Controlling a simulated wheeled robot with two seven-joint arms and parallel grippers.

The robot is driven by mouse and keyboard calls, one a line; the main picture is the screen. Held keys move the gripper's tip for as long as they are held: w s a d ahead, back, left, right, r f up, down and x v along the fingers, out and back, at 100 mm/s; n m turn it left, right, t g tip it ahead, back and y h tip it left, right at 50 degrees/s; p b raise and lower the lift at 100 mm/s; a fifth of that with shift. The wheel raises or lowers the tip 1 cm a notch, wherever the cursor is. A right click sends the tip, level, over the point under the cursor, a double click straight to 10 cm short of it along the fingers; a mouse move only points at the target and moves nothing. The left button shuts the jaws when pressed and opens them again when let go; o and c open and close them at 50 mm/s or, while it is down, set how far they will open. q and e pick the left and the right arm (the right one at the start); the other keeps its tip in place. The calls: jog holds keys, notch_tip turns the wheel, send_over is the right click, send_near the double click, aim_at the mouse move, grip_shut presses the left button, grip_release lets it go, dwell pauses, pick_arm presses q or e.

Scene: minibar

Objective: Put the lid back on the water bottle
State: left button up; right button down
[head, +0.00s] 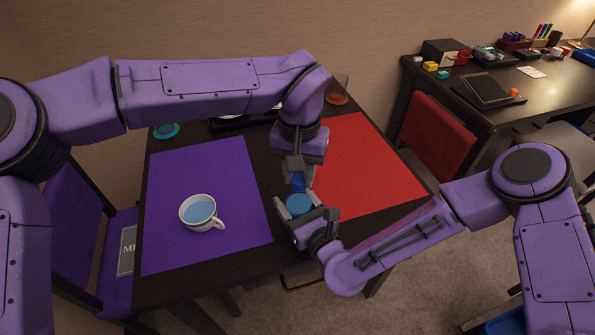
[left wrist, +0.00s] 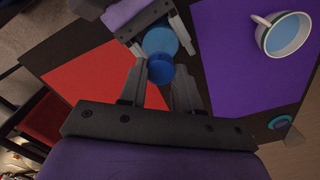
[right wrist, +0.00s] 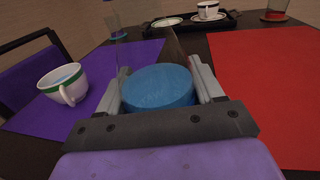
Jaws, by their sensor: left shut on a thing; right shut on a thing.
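The small dark blue lid (head: 298,183) is between the fingertips of my left gripper (head: 297,178); it also shows in the left wrist view (left wrist: 160,71). My right gripper (head: 303,210) is shut on the water bottle (head: 298,204), whose blue water shows as a disc. In the right wrist view the bottle (right wrist: 158,87) stands between the fingers, its clear upper wall hard to see. In the head view the lid is just above and behind the bottle's blue disc. The lid appears apart from the bottle, but the clear rim is hard to make out.
A white cup of blue liquid (head: 201,212) stands on the purple mat (head: 165,250). A red mat (head: 375,165) lies to the right. A tray with crockery (right wrist: 190,20) is at the back of the table. A red chair (head: 432,135) stands beyond the right edge.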

pick_arm(q)
jog(key=o, duration=1)
jog(key=shift+r, duration=2.25)
